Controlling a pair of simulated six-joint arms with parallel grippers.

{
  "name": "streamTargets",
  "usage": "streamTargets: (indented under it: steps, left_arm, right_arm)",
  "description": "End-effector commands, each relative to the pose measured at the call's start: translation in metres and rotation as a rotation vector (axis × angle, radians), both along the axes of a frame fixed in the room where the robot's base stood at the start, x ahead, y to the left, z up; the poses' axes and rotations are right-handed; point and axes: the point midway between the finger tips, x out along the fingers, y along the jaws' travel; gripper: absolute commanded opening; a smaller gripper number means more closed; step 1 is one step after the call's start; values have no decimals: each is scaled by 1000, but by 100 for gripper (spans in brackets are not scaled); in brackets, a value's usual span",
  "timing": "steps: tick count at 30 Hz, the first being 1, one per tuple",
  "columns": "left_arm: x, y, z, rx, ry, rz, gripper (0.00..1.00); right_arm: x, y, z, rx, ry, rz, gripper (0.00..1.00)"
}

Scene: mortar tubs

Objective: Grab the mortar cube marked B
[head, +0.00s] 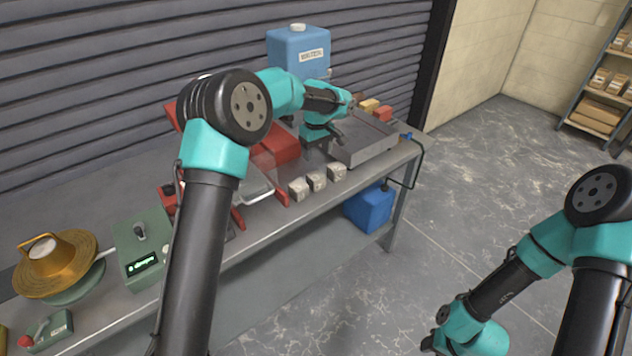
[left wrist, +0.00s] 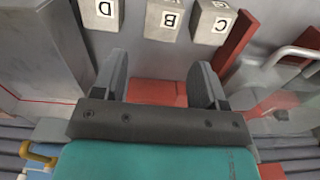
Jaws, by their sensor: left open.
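The mortar cube marked B (left wrist: 168,18) is the middle of a row of three pale grey cubes, letters upside down in the left wrist view. In the head view it is the middle cube (head: 317,181) near the bench's front edge. Cube D (left wrist: 101,12) and cube C (left wrist: 213,22) stand either side, with gaps between. My left gripper (head: 323,140) is open and empty above the bench, behind the cubes; in the left wrist view its spread fingers (left wrist: 160,80) are apart from cube B. My right gripper (head: 432,343) is low at the bottom edge, its fingers barely visible.
A grey metal tray (head: 365,150) stands right of the cubes. A red bar (left wrist: 235,45) lies close beside cube C. A blue labelled container (head: 298,55) stands at the back, and a green box with a display (head: 140,250) is at left. Open floor lies before the bench.

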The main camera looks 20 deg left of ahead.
Motion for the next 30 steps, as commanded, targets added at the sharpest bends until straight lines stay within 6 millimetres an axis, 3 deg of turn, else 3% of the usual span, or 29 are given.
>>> streamTargets:
  steps: [12, 26, 30]
  left_arm:
    - [0, 0, -67, 0, 1, -1, 66]
    - [0, 0, -74, 1, -1, -1, 66]
    - [-2, 1, -86, 1, 1, -2, 66]
  right_arm:
    - [0, 0, 0, 0, 0, 0, 43]
    - [0, 0, 0, 0, 0, 0, 43]
    - [0, 0, 0, 0, 0, 0, 43]
